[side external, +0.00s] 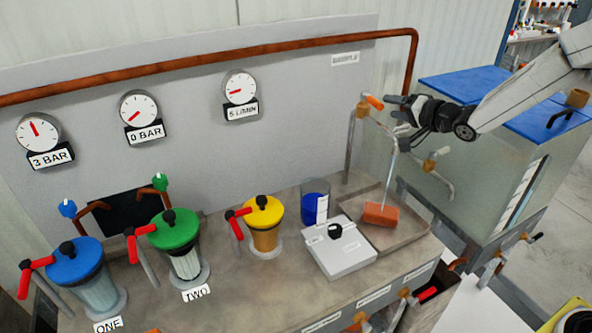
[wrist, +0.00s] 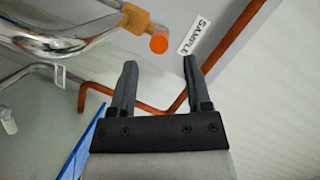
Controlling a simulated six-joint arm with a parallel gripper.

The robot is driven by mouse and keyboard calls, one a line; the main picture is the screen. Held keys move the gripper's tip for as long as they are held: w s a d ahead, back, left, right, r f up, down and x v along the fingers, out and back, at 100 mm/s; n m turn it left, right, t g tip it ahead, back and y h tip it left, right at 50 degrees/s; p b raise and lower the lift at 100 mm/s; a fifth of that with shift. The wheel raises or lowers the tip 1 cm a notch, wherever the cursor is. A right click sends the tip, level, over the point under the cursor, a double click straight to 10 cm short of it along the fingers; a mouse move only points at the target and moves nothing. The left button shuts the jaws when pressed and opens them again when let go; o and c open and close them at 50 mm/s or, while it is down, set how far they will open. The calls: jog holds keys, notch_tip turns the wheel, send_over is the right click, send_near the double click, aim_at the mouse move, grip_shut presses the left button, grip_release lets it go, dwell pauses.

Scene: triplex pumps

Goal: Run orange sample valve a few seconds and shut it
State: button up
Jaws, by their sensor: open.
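The sample valve has a brass body (side external: 362,109) and an orange handle (side external: 374,102), on top of a grey pipe (side external: 349,150) at the right end of the back panel. In the wrist view the orange handle end (wrist: 159,44) lies beyond my fingertips, roughly midway between them, with the brass body (wrist: 134,19) up and left of it. My gripper (side external: 391,108) is close to the right of the handle. The jaws are open and empty, and both fingers (wrist: 160,62) show apart in the wrist view.
A SAMPLE label (wrist: 194,35) is beside the valve. Below are a tray (side external: 415,232) with an orange block (side external: 380,215), a beaker of blue liquid (side external: 315,205) and a white box (side external: 338,258). A copper pipe (side external: 210,65) runs above. A blue-topped tank (side external: 460,85) stands right.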

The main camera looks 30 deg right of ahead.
aim_at(375, 103)
jog(key=shift+x, duration=3.2)
grip_shut()
